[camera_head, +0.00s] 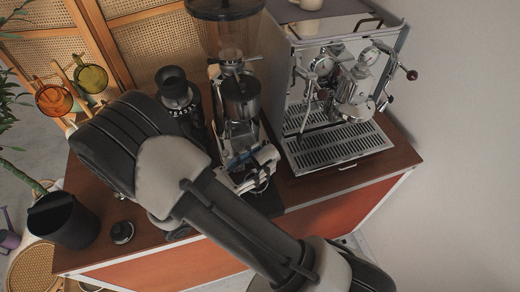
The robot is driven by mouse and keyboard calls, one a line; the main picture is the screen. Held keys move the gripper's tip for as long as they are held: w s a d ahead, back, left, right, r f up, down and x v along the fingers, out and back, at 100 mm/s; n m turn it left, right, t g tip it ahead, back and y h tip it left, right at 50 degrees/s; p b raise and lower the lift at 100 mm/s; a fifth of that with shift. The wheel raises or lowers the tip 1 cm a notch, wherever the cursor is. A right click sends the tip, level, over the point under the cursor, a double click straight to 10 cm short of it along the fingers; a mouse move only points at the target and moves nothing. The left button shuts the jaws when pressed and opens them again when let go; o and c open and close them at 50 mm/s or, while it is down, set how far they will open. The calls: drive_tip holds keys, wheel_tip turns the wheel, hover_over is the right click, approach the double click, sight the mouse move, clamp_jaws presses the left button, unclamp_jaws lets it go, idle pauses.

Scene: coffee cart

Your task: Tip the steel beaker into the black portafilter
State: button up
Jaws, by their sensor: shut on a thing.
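My black and grey arm crosses the foreground from the lower right to the upper left. No separate steel beaker can be told for sure. A dark metal cylinder (240,97) shows below the grinder's hopper, but I cannot tell if it is the beaker or part of the grinder. A small metal ring (258,184) shows at the foot of the grinder. I cannot tell if it belongs to the black portafilter.
The coffee grinder (228,42) stands mid-cart, left of the espresso machine (342,147). A black ridged device (175,92) is beside the grinder. Orange (53,99) and green (92,78) cups hang at left. A black bin (63,220) and round knob (122,232) are at the front left.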

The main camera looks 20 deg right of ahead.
drive_tip(key=shift+g+y+p, duration=0.3)
drive_tip(key=shift+y+p, duration=0.4)
drive_tip(key=p, duration=0.1)
drive_tip(key=y+p, duration=0.1)
drive_tip(key=shift+w+d+r+g+y+p, duration=0.1)
drive_tip(key=shift+d+r+g+y+p, duration=0.05)
drive_tip(key=shift+r+g+y+p, duration=0.2)
drive_tip(key=y+p, duration=0.2)
drive_tip(key=d+g+y+p, duration=0.1)
drive_tip(key=y+p, duration=0.1)
drive_tip(key=p, duration=0.1)
drive_tip(key=g+y+p, duration=0.1)
drive_tip(key=y+p, duration=0.1)
drive_tip(key=p, duration=0.1)
drive_tip(key=shift+w+d+r, duration=0.2)
drive_tip(key=shift+w+r, duration=0.05)
drive_tip(key=shift+r, duration=0.05)
drive_tip(key=g+y+p, duration=0.1)
drive_tip(key=y+p, duration=0.2)
drive_tip(key=shift+d, duration=0.2)
drive_tip(key=g+y+p, duration=0.1)
drive_tip(key=y+p, duration=0.2)
drive_tip(key=p, duration=0.1)
drive_tip(key=shift+f, duration=0.15)
drive_tip(key=shift+y+p, duration=0.25)
drive_tip(key=shift+p, duration=0.45)
drive_tip(key=shift+f+y+p, duration=0.25)
drive_tip(key=shift+y+p, duration=0.05)
drive_tip(key=shift+p, duration=0.05)
